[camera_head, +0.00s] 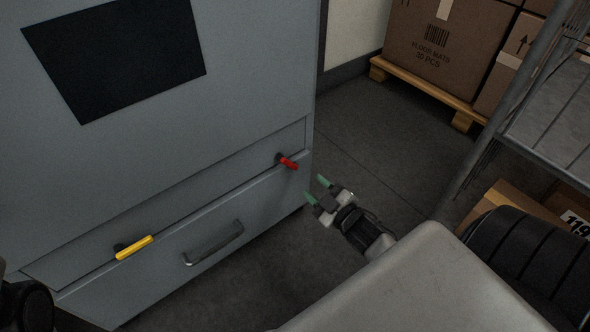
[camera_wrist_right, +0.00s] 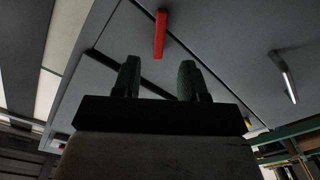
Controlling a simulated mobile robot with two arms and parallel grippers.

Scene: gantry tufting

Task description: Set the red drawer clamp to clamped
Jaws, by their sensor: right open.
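The red drawer clamp (camera_head: 287,162) is a short red lever on a dark mount at the upper right corner of the drawer front (camera_head: 262,208) in the head view. It also shows in the right wrist view (camera_wrist_right: 161,34), ahead of the fingers and between their lines. My right gripper (camera_head: 315,189) is open and empty, with green fingertips, a little to the right of and below the red clamp, apart from it. In the wrist view its two fingers (camera_wrist_right: 158,82) stand wide apart. My left gripper is not identifiable in these views.
A yellow clamp (camera_head: 134,247) sits at the drawer's left, and a grey bar handle (camera_head: 213,243) is on its front. Cartons (camera_head: 446,45) stand on a wooden pallet (camera_head: 419,91) behind. A metal rack (camera_head: 500,110) stands at the right. The floor right of the cabinet is clear.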

